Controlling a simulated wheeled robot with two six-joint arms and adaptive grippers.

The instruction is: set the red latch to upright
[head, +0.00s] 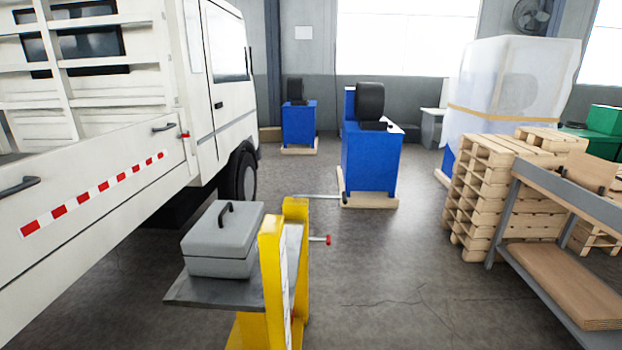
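A small red latch (184,134) sits on the white truck's side (130,185), at the right end of the side board near the cab. It is small in view and looks to lie about level, pointing right; its exact angle is hard to tell. Another small red piece, a knob (328,239), is on the end of a short rod at the right side of the yellow stand (271,265). Neither of my grippers is in the head view.
A grey toolbox (222,240) rests on a dark shelf (205,291) beside the yellow stand. Blue machines (371,160) stand behind. Stacked pallets (480,200) and a workbench (570,270) are at the right. The floor (400,285) between stand and bench is clear.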

